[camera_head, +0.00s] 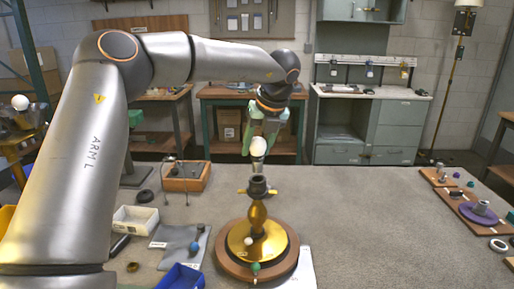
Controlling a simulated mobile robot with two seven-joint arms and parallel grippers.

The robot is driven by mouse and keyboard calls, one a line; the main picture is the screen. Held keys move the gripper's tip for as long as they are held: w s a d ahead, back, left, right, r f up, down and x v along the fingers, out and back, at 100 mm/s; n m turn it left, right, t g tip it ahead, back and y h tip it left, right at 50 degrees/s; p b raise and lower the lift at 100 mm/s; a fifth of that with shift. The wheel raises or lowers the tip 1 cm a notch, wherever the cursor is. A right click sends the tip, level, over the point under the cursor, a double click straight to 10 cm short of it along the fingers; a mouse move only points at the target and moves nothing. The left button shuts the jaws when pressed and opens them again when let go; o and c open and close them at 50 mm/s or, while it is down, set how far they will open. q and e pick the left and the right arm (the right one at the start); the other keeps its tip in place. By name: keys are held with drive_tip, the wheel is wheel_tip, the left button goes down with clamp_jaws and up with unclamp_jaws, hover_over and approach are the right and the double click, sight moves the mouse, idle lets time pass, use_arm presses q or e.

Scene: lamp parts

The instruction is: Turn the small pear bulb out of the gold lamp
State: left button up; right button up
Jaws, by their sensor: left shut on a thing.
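The gold lamp (257,218) stands upright on a round wooden base, with a dark socket (258,186) at its top. My left gripper (259,144) comes down from above with green fingers. It is shut on the small white pear bulb (258,148), upright in line with the socket. The bulb's glass is clear above the socket; whether its narrow lower end touches the socket is too small to tell. My right gripper is not in view.
On the grey table, a white bin (135,219), a blue bin (181,277) and a wooden tray (186,177) stand left of the lamp. Wooden boards with a purple disc (479,213) lie at the far right. The table between lamp and boards is clear.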

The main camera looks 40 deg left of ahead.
use_arm(q)
drive_tip(key=shift+r, duration=0.15)
wheel_tip(320, 180, up, 4)
drive_tip(key=p, duration=0.3)
idle(0.3)
